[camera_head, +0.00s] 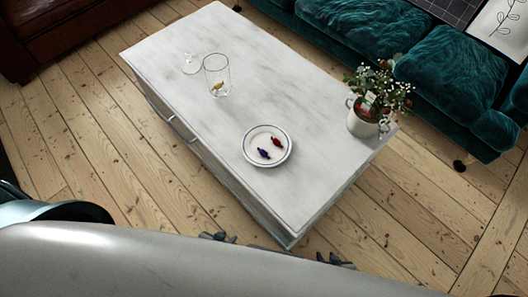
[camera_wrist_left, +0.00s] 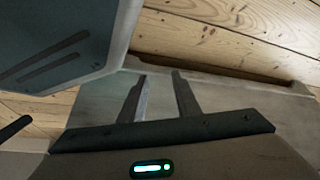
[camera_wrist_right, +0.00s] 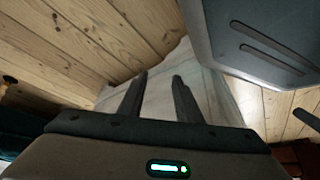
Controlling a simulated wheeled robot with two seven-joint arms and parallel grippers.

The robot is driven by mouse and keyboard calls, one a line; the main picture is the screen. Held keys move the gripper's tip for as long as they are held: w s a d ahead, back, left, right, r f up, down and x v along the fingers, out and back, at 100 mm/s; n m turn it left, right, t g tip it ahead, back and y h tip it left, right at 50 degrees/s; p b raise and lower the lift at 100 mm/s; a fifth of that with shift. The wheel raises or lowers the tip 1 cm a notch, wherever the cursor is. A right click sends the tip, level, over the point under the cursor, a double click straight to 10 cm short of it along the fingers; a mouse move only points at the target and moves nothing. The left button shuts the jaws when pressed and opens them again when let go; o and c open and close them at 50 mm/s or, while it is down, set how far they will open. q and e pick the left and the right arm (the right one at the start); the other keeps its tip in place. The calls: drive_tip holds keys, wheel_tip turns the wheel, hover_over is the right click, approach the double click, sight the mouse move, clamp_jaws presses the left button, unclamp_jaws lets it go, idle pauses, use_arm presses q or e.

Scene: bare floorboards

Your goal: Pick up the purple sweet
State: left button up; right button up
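The purple sweet (camera_head: 263,154) lies on a round white plate (camera_head: 260,137) with a dark rim line, on the white table (camera_head: 190,112). A red sweet (camera_head: 277,142) lies beside it on the same plate. My left gripper (camera_head: 218,237) and my right gripper (camera_head: 335,260) show only in part at the table's near side, below the plate in the head view. In the left wrist view the fingers (camera_wrist_left: 160,76) are apart with nothing between them. In the right wrist view the fingers (camera_wrist_right: 160,76) are also apart and empty. Neither wrist view shows the sweet.
A clear glass (camera_head: 217,70) with a golden sweet (camera_head: 217,87) in it stands towards the table's left end, beside a small clear glass piece (camera_head: 191,64). A white pot (camera_head: 364,123) of flowers stands at the right end. A teal sofa (camera_head: 440,75) is behind.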

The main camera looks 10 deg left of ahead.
drive_tip(key=o, duration=0.5)
drive_tip(key=shift+s+d, duration=0.1)
drive_tip(key=shift+d, duration=0.1)
drive_tip(key=o, duration=1)
drive_tip(key=shift+o, duration=0.4)
drive_tip(key=shift+a+r+p, duration=0.25)
drive_tip(key=shift+a+p, duration=0.05)
drive_tip(key=shift+p, duration=0.65)
use_arm(q)
drive_tip(key=w+r+g+p, duration=0.1)
drive_tip(key=w+r, duration=0.1)
drive_tip(key=r, duration=1.6)
drive_tip(key=w+r+p, duration=0.1)
drive_tip(key=w+r, duration=0.1)
drive_tip(key=r, duration=1.5)
drive_tip(key=w+d+r+m+g+h, duration=0.1)
drive_tip(key=w+d+m+g+h, duration=0.2)
drive_tip(key=w+d, duration=1)
drive_tip(key=w+a+r+y, duration=0.1)
drive_tip(key=w+a+y, duration=0.1)
drive_tip(key=w, duration=0.4)
drive_tip(key=w+a+r+m+g+y, duration=0.1)
drive_tip(key=w+a+r+y, duration=0.1)
drive_tip(key=w, duration=0.4)
drive_tip(key=shift+w+a, duration=0.2)
drive_tip(key=shift+a, duration=0.6)
use_arm(e)
drive_tip(key=shift+s+a+r+t+y, duration=0.3)
drive_tip(key=shift+s+a+r+t, duration=0.15)
drive_tip(key=shift+t, duration=0.25)
